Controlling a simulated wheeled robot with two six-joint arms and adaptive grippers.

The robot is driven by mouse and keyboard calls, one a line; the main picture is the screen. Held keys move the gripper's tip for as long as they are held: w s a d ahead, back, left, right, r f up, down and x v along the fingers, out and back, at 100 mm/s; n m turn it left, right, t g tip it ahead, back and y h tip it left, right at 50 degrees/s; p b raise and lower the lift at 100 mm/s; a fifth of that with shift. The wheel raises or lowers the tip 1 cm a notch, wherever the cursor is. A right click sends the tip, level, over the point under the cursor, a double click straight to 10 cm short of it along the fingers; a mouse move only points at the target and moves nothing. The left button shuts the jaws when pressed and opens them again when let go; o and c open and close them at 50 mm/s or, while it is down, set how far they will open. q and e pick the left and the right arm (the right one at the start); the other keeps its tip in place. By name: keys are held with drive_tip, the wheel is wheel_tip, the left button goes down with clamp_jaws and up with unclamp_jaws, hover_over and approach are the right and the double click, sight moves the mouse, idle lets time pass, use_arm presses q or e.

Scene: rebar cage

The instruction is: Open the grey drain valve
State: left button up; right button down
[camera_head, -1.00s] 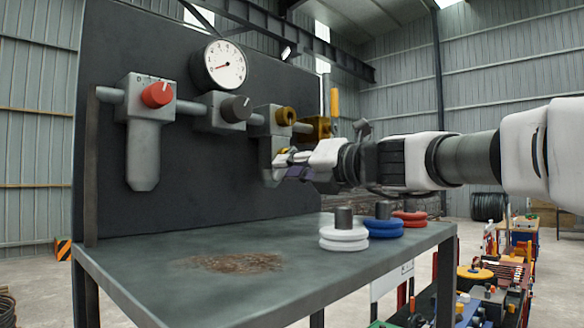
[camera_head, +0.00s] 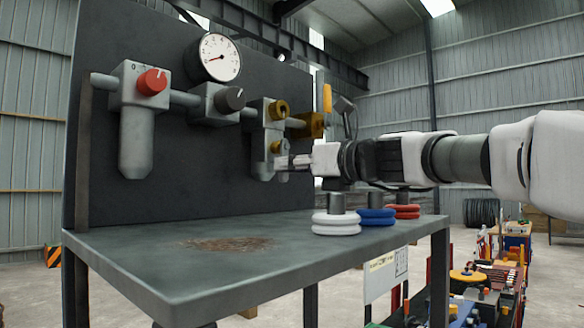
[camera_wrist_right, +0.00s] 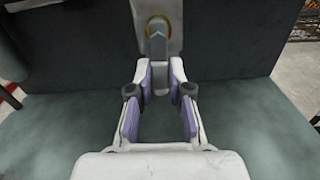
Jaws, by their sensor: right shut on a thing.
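My right gripper (camera_head: 284,163) reaches in from the right to the lower part of the grey body with brass fittings (camera_head: 262,140). In the right wrist view the gripper (camera_wrist_right: 160,78) is shut on a grey lever (camera_wrist_right: 158,50), its purple-padded fingers on both sides of it. The lever hangs down from a brass ring (camera_wrist_right: 151,24) on a pale grey body. I take this lever to be the grey drain valve's handle. In the head view the gripper hides it. My left gripper is not in view.
On the same pipe are a red knob (camera_head: 152,82), a dark knob (camera_head: 235,98) and a yellow handle (camera_head: 327,98). A gauge (camera_head: 220,58) sits above. White rings (camera_head: 336,224), blue rings (camera_head: 377,216) and red rings (camera_head: 405,211) stand on the bench (camera_head: 180,270) below my arm.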

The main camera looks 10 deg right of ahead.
sight(284, 115)
drive_tip(key=shift+w+d+n, duration=0.1)
drive_tip(key=shift+n, duration=0.4)
drive_tip(key=c, duration=1.1)
unclamp_jaws()
drive_tip(key=shift+w, duration=0.1)
drive_tip(key=shift+w+a+f, duration=0.15)
drive_tip(key=shift+w+a, duration=0.15)
drive_tip(key=shift+w, duration=0.1)
drive_tip(key=shift+s, duration=0.1)
drive_tip(key=r, duration=0.8)
drive_tip(key=shift+w+a+r, duration=0.1)
drive_tip(key=shift+w+r, duration=0.1)
drive_tip(key=shift+r, duration=0.2)
drive_tip(key=shift+s+r, duration=0.1)
drive_tip(key=shift+r, duration=0.45)
